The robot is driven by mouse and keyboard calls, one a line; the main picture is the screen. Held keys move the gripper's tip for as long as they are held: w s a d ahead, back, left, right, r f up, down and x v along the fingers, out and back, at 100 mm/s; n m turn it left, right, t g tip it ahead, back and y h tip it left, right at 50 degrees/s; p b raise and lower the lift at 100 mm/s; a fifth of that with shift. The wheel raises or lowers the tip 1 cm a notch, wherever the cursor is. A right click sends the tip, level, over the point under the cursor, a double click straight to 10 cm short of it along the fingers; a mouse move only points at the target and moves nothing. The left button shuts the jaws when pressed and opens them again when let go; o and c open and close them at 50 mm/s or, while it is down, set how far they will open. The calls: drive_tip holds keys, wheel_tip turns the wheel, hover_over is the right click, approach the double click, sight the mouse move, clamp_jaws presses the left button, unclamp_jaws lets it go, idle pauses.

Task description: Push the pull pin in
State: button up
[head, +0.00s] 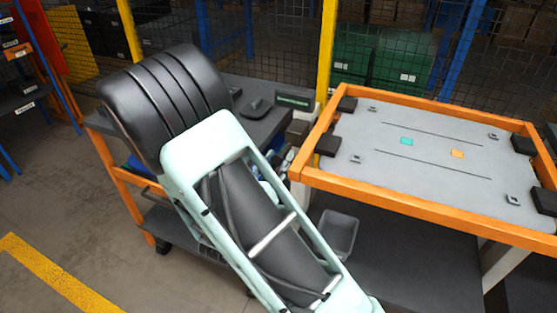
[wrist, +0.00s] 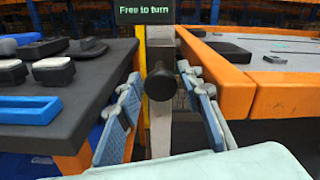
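The pull pin shows as a dark round knob (wrist: 161,85) facing me on an upright grey post (wrist: 161,130) in the wrist view. A small display (wrist: 144,11) above it reads "Free to turn". My gripper (wrist: 160,80) is open, with one blue-padded finger on each side of the knob in the picture. Nothing is held between the fingers. I cannot tell how far the knob is from the fingertips, or whether anything touches. In the head view my arm hides the knob and most of the gripper; the display (head: 293,101) shows beyond it.
A dark-topped cart (wrist: 60,85) with several small items stands left of the post. An orange-framed table (head: 420,206) with a grey panel stands right. A grey bin (head: 337,232) sits low between them. A mesh fence (head: 270,40) runs behind; open floor (head: 60,190) lies left.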

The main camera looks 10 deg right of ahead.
sight(284, 151)
clamp_jaws()
drive_tip(key=shift+x, duration=1.75)
drive_tip(key=shift+r, duration=0.1)
unclamp_jaws()
